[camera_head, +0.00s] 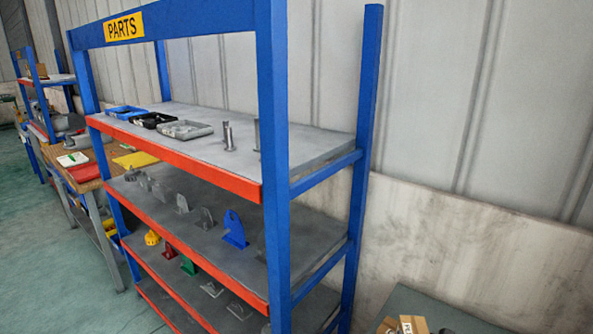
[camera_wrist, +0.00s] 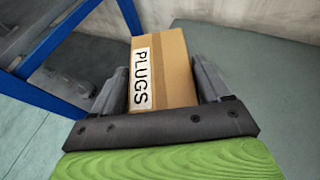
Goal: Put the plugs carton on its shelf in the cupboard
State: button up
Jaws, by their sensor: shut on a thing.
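The plugs carton (camera_wrist: 172,70) is a brown cardboard box with a white label reading PLUGS, seen large in the wrist view. My gripper (camera_wrist: 160,85) is shut on it, with one dark finger along each side. The carton's far end sticks out beyond the fingers. In the head view only the top of the carton (camera_head: 412,325) shows at the bottom edge, right of the rack, with part of its label. The cupboard and its shelf cannot be made out in either view.
A blue rack (camera_head: 278,180) marked PARTS, with orange-edged shelves of metal parts and trays, fills the head view's middle. Its blue frame is at the wrist view's left (camera_wrist: 62,35). A flat grey-green surface (camera_head: 420,303) lies beside the carton, before a pale wall (camera_head: 470,240).

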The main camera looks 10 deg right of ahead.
jog(key=w+a+f+n+y+b, duration=0.1)
jog(key=a+f+y, duration=0.1)
jog(key=a, duration=0.9)
jog(key=w+a+f+n+y+b, duration=0.2)
jog(key=a+f, duration=0.3)
jog(key=a, duration=0.7)
jog(key=shift+w+a+f+n+t, duration=0.2)
jog(key=shift+w+a+n+t, duration=0.1)
jog(key=shift+t, duration=0.1)
